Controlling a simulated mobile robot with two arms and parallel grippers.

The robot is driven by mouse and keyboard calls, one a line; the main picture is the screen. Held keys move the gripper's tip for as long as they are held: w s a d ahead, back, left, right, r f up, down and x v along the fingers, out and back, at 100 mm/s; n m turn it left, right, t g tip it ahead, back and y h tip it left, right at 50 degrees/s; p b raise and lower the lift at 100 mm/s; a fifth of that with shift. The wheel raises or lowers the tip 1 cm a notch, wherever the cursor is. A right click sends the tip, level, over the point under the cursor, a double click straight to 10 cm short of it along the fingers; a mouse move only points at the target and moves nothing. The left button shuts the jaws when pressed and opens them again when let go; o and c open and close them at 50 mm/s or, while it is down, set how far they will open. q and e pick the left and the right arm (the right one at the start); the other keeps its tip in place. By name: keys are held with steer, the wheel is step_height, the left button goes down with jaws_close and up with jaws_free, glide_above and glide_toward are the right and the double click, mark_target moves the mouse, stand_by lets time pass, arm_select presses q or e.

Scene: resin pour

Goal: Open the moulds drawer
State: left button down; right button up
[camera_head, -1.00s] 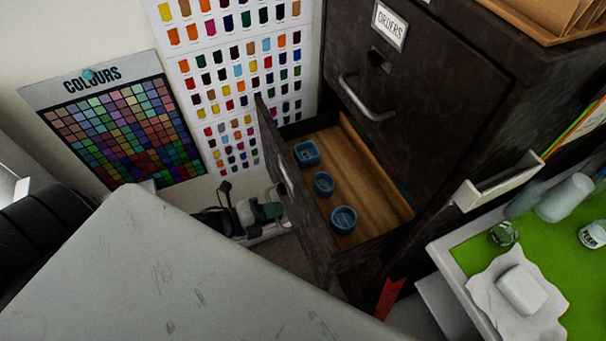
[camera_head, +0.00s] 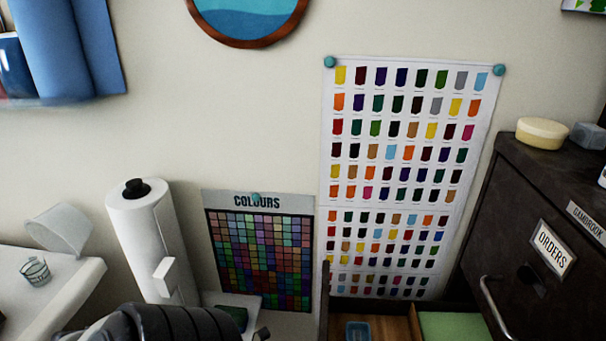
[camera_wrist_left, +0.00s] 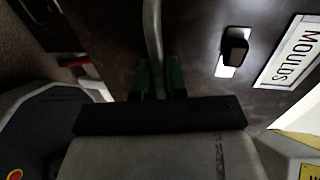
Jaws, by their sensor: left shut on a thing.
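In the left wrist view, the dark drawer front (camera_wrist_left: 110,38) carries a white label reading MOULDS (camera_wrist_left: 290,52) and a curved metal handle (camera_wrist_left: 152,28). My left gripper (camera_wrist_left: 159,72), with green fingertips, is shut on that handle. In the head view, the moulds drawer (camera_head: 392,328) stands open at the bottom edge. Its wooden floor shows, with one blue mould (camera_head: 358,331) and a flat pale green thing (camera_head: 455,326) in it. The rest of the drawer is cut off by the frame. My right gripper is not in view.
The dark cabinet (camera_head: 535,205) stands at the right, with a closed drawer labelled ORDERS (camera_head: 551,247). Colour charts (camera_head: 405,170) hang on the wall.

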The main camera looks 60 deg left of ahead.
arm_select(q)
steer(key=c, duration=1.2)
jaws_free()
steer(key=b+v, duration=0.1)
steer(key=v, duration=0.9)
steer(key=shift+s+a, duration=0.25)
steer(key=shift+s, duration=0.1)
steer(key=shift+s, duration=0.1)
